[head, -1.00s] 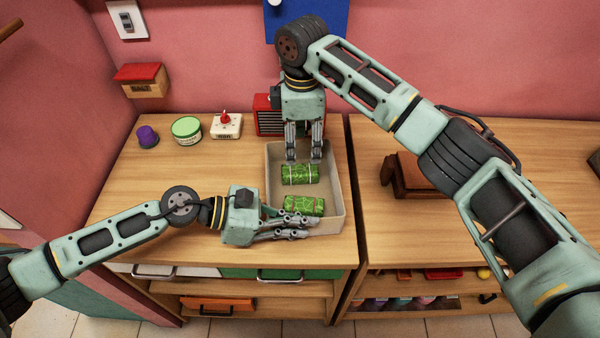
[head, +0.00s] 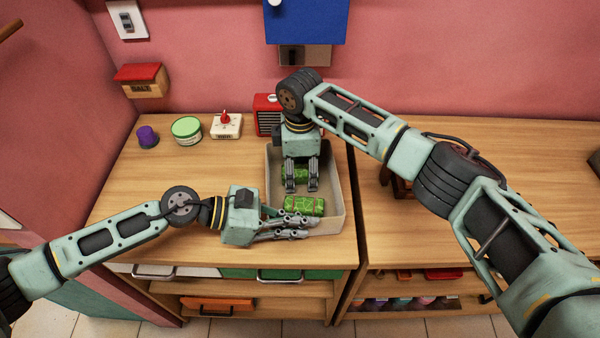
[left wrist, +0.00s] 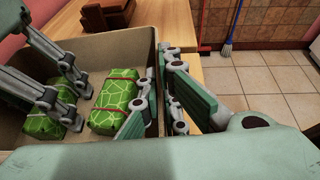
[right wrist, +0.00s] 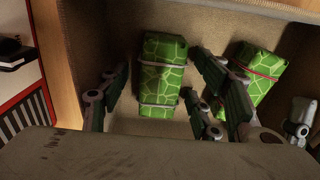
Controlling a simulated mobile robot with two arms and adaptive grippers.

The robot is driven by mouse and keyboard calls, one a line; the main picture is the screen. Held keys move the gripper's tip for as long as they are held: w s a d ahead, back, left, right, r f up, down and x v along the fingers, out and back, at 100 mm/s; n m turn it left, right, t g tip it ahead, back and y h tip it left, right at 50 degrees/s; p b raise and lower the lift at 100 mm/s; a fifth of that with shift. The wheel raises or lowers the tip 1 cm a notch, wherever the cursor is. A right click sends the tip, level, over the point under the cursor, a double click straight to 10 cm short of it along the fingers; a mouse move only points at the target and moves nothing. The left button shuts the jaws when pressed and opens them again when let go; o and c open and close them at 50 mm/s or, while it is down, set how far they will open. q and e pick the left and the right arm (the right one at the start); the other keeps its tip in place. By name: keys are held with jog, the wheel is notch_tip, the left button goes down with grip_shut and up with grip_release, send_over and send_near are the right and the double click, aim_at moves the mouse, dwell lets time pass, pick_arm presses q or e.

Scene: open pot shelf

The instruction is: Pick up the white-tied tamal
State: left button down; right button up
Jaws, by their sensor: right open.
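The white-tied tamal (head: 302,174) is a green leaf-patterned bundle lying in the beige tray (head: 337,190). The right wrist view shows its two pale ties (right wrist: 160,65). My right gripper (head: 302,188) points down over it, open, with one finger on each side and gaps between. It partly hides the tamal in the head view. A red-tied tamal (head: 305,206) lies nearer in the same tray; its red tie shows in the left wrist view (left wrist: 113,105). My left gripper (head: 312,226) is closed on the tray's near wall, one finger inside and one outside.
A red slatted box (head: 267,115) stands behind the tray. A white timer-like box (head: 227,126), green-lidded tub (head: 187,130) and purple item (head: 147,137) stand to the left. A brown object sits on the right counter (head: 480,150), partly behind my right arm.

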aim_at(300, 170)
jog(key=c, duration=1.3)
jog(key=shift+r, duration=0.1)
notch_tip(300, 170, up, 10)
jog(key=shift+f, duration=0.1)
pick_arm(q)
jog(key=c, duration=1.9)
grip_release()
jog(key=shift+o, duration=0.2)
jog(key=v, duration=1.2)
jog(key=shift+f, duration=0.1)
pick_arm(e)
jog(key=shift+s, duration=0.1)
